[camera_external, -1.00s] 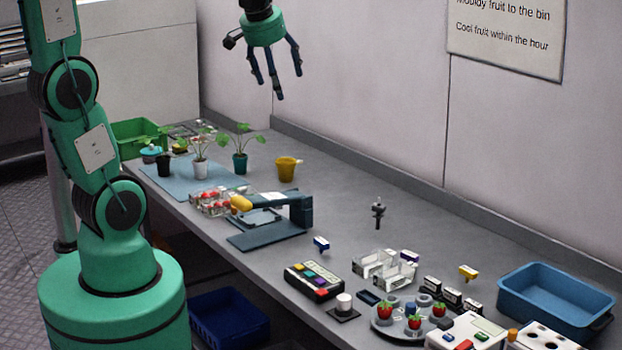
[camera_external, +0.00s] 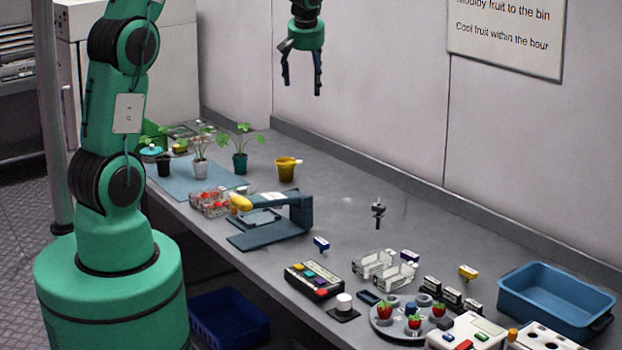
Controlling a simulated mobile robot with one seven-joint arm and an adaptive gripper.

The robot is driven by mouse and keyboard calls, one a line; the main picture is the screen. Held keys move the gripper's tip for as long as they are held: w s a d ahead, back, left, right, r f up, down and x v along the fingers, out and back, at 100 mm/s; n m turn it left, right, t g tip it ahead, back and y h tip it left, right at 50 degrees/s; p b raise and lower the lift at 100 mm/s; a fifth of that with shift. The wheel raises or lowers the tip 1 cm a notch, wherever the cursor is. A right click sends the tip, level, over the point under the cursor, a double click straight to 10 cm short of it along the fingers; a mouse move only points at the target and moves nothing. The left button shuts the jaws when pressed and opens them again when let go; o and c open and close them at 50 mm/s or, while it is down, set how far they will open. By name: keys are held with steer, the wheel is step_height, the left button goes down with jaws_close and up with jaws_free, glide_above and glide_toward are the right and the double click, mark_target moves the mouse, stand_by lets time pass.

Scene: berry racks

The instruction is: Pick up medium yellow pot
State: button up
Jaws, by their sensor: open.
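The yellow pot (camera_external: 286,170) stands upright on the grey bench, to the right of the potted plants, with a small tab at the right of its rim. It is empty of any plant as far as I can see. My gripper (camera_external: 302,90) hangs in the air well above the pot and slightly to its right in the picture. Its fingers point down, spread open, with nothing between them.
Potted plants (camera_external: 240,162) stand just left of the pot, some on a blue mat (camera_external: 215,177). A dark stand with a yellow-ended part (camera_external: 300,207) is in front. Clear bench lies to the pot's right. A wall (camera_external: 350,60) rises behind.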

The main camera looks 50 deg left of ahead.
steer(key=w+a+f+n+g+p, duration=0.1)
steer(key=w+a+f, duration=0.4)
steer(key=a+f, duration=0.6)
steer(key=w+a+f+n+g+y+p, duration=0.1)
steer(key=w+a+f+n+p, duration=0.3)
steer(key=a+f, duration=0.7)
step_height(320, 180, down, 2)
steer(key=shift+w+a+f+n, duration=0.2)
steer(key=shift+w+a+n, duration=0.25)
steer(key=shift+w, duration=0.3)
steer(key=shift+f, duration=0.15)
steer(key=p, duration=0.2)
glide_above(289, 171)
steer(key=shift+w+a+f, duration=0.1)
steer(key=shift+a+f, duration=0.05)
steer(key=shift+f, duration=1.75)
steer(key=shift+w+a+f, duration=0.1)
steer(key=shift+a+f, duration=0.05)
steer(key=shift+f, duration=1.75)
steer(key=shift+s, duration=0.1)
steer(key=shift+p+x, duration=0.45)
steer(key=shift+x, duration=2.1)
steer(key=shift+a, duration=0.15)
